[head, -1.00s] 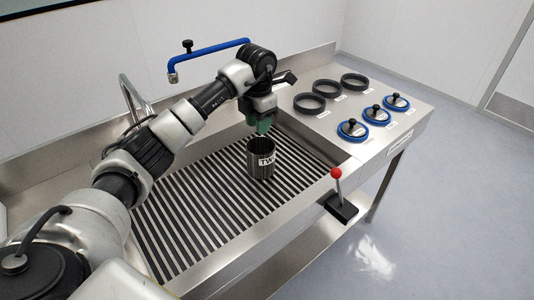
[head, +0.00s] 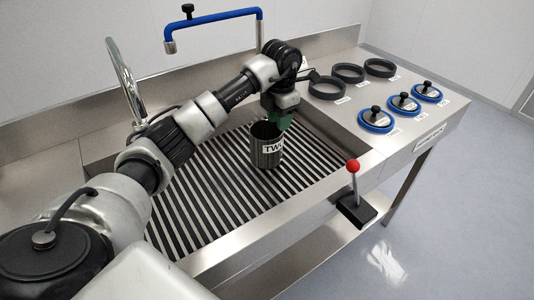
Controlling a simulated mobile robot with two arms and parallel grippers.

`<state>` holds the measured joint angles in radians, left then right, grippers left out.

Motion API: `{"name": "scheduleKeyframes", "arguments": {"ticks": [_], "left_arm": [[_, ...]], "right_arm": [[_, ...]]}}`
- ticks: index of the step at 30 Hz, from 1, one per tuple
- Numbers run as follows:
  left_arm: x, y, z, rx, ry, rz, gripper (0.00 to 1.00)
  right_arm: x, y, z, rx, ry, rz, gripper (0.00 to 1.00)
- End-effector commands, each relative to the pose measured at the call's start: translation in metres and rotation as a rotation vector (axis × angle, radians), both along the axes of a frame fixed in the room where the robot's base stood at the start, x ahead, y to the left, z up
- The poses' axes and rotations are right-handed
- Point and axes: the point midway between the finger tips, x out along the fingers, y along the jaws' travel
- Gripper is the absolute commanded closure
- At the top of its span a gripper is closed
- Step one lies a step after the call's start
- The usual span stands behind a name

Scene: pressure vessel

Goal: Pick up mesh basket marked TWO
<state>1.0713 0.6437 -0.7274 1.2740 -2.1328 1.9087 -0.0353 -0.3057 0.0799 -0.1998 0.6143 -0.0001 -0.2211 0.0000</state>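The mesh basket marked TWO (head: 267,150) is a dark grey cylinder with a white label. It stands upright on the slatted rack in the sink. My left gripper (head: 280,121) comes down from above at the basket's back right rim. Its green fingers overlap the rim in the picture. I cannot tell whether they are apart or closed, or whether they touch the basket. My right gripper is not in view.
A blue-handled tap arm (head: 215,18) and a curved steel faucet (head: 125,80) stand behind the sink. Black rings (head: 348,72) and blue-rimmed lids (head: 402,103) lie on the right counter. A red-knobbed lever (head: 353,168) is at the front edge.

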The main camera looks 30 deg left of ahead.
Motion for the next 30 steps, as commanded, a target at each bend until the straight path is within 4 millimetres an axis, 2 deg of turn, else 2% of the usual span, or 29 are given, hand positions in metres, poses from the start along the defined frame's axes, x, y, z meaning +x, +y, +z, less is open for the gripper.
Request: {"name": "scheduleKeyframes", "arguments": {"ticks": [6,14,22,30], "left_arm": [[-0.001,0.000,-0.034,-0.001,0.005,0.001,0.65],[-0.001,0.002,-0.056,-0.002,0.004,0.001,0.65],[-0.003,0.007,-0.094,-0.002,0.004,0.000,0.65],[-0.002,0.008,-0.103,0.000,0.000,0.000,0.65]], "right_arm": [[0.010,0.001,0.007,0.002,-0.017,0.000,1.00],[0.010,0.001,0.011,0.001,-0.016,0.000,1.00],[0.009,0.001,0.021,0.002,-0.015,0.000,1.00],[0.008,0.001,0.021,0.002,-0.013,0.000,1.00]]}}
